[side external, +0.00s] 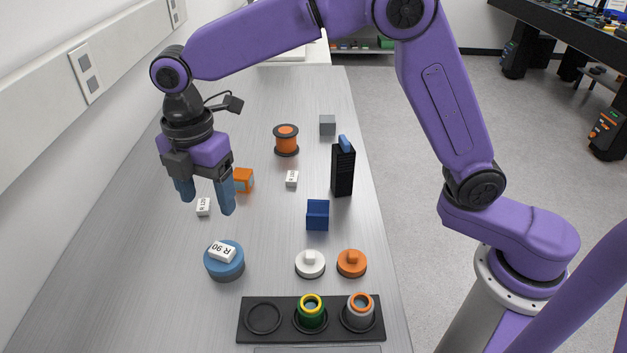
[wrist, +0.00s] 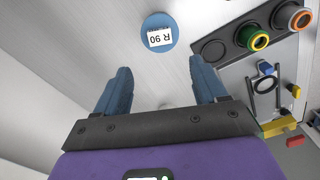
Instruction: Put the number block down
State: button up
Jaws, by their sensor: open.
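A white number block marked "R 90" (side external: 222,252) lies on top of a round blue disc (side external: 224,268) on the bench. In the wrist view the block (wrist: 159,38) sits on the disc (wrist: 151,20), ahead of the fingertips. My gripper (side external: 207,204) is open and empty, its blue fingers pointing down above the bench, farther back than the disc. In the wrist view my gripper (wrist: 160,68) has its two fingers wide apart with nothing between them. Two other small white blocks lie on the bench, one (side external: 203,207) behind the fingers and one (side external: 292,179) farther right.
A black tray (side external: 285,335) at the front has an empty ring and two ringed cups. White (side external: 310,264) and orange (side external: 351,263) knobbed lids stand behind it. A blue holder (side external: 317,215), black box (side external: 343,168), orange spool (side external: 286,141) and grey cube (side external: 327,125) stand farther back.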

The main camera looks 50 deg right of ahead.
jog(key=s+d+f+m, duration=0.2)
jog(key=s+d+m, duration=0.7)
jog(key=s+d, duration=1.7)
jog(key=shift+s+d+f+m, duration=0.2)
jog(key=shift+d+f+m, duration=0.05)
jog(key=shift+m, duration=0.15)
